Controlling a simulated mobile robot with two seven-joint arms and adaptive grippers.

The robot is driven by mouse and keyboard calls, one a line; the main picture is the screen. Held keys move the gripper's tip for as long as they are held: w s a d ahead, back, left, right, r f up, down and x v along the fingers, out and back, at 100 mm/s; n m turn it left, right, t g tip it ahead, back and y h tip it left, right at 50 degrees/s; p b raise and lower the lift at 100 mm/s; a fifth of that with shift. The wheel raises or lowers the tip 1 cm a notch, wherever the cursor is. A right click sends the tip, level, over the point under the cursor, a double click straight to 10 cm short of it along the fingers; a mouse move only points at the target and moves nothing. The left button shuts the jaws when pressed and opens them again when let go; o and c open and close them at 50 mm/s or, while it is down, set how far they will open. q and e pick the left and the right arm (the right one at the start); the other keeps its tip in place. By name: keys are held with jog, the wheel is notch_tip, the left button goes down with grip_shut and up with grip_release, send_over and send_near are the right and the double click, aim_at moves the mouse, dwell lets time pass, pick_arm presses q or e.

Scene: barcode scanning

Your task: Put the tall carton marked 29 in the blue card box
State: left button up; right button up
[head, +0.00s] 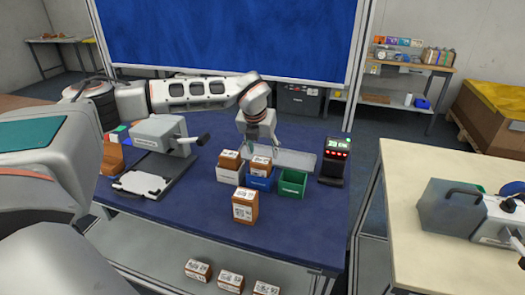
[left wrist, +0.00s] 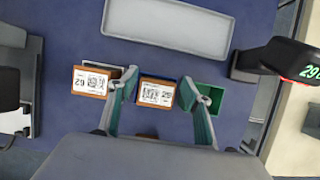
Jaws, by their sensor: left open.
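A brown carton with a white label (head: 261,165) sits in the blue card box (head: 260,182), its top above the rim. In the left wrist view this carton (left wrist: 157,92) lies between my fingers, its number too small to read surely. My left gripper (head: 262,148) is open above the blue box, fingers pointing down; it also shows in the left wrist view (left wrist: 161,108). Contact with the carton cannot be told. Another brown carton (head: 244,206) stands on the table in front. A third carton (head: 229,158) sits in the white box (head: 228,174). My right gripper is out of view.
A green box (head: 292,184) stands right of the blue one. A pale tray (head: 285,157) lies behind the boxes. A black terminal (head: 334,161) with a green display stands to the right, a grey scanning stand (head: 157,150) to the left. Several cartons lie on the shelf below.

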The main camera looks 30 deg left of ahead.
pick_arm(q)
jog(key=shift+r, duration=0.35)
jog(key=o, duration=0.5)
jog(key=shift+o, duration=0.2)
jog(key=v, duration=1.2)
jog(key=shift+f, duration=0.1)
